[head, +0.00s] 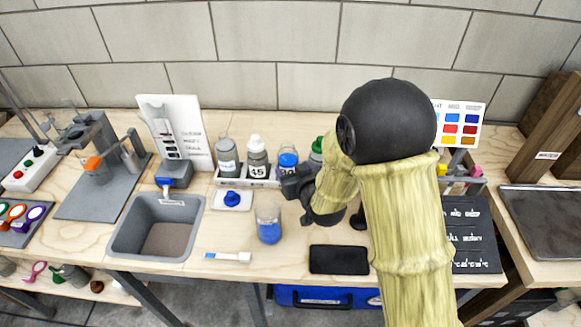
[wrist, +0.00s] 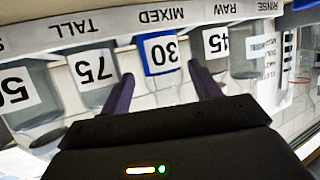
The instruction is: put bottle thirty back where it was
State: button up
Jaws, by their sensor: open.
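Bottle thirty (head: 288,159), with blue contents and a "30" label, stands in the rack (head: 232,182) at the back of the bench. In the wrist view, which is upside down, bottle thirty (wrist: 160,53) is by the rack's "MIXED" marking. My gripper (wrist: 160,76) is open, its two fingers on either side of the bottle near its label; I cannot tell whether they touch it. In the head view my gripper (head: 297,184) is just in front of the rack, partly hidden by my arm. A blue cap (head: 232,198) sits on a white dish left of it.
Bottle 45 (wrist: 216,42) and bottle 75 (wrist: 93,66) flank bottle thirty closely. A beaker with blue liquid (head: 269,229) stands in front of the rack. A test strip (head: 228,257) and a black pad (head: 338,260) lie near the front edge. A sink (head: 128,222) is at left.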

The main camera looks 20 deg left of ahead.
jog(key=shift+v, duration=2)
